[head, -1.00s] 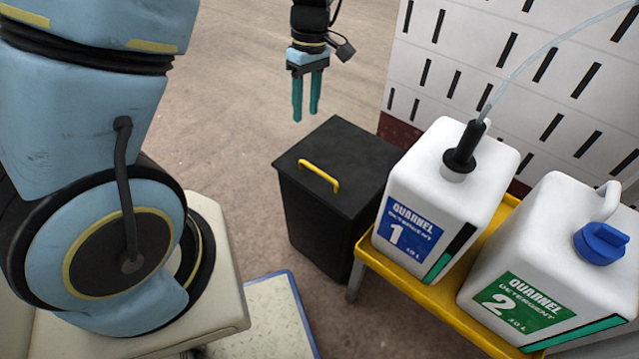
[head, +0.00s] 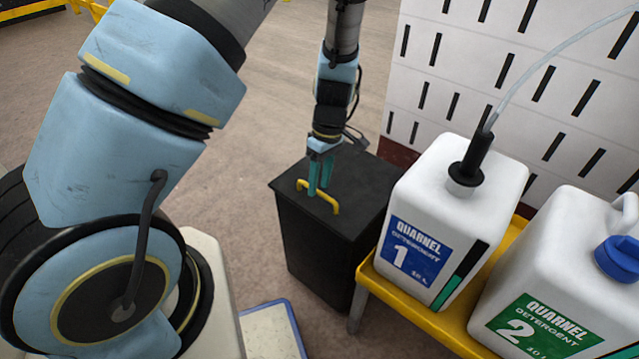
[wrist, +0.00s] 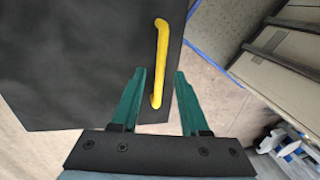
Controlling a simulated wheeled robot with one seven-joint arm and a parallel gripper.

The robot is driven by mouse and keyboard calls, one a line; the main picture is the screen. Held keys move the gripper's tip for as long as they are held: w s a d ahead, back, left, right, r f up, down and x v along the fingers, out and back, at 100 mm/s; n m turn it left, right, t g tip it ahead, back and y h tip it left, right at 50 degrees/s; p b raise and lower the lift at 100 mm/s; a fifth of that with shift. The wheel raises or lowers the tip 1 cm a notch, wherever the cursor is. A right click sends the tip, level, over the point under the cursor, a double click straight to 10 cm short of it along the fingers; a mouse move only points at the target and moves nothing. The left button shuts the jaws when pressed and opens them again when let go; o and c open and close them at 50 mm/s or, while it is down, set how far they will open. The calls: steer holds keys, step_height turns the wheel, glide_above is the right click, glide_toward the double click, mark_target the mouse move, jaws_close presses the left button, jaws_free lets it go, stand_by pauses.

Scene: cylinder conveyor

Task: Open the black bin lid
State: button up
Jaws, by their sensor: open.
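The black bin (head: 312,240) stands on the floor in the middle of the head view, with its flat lid (head: 362,190) down. A yellow bar handle (head: 318,196) is on the lid. My gripper (head: 319,190) points down over the lid, close to the handle. Its two green fingers are apart and empty. In the wrist view the near end of the handle (wrist: 160,62) shows between the open fingers (wrist: 158,75). I cannot tell whether the fingertips touch the lid.
A yellow stand (head: 420,318) right of the bin carries a white detergent jug 1 (head: 450,215) with a tube, and jug 2 (head: 560,290). A white slotted panel (head: 520,80) rises behind them. Open floor (head: 245,150) lies left of the bin.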

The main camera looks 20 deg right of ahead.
steer(key=shift+f, duration=0.3)
jaws_close()
steer(key=shift+a, duration=0.1)
stand_by(1.2)
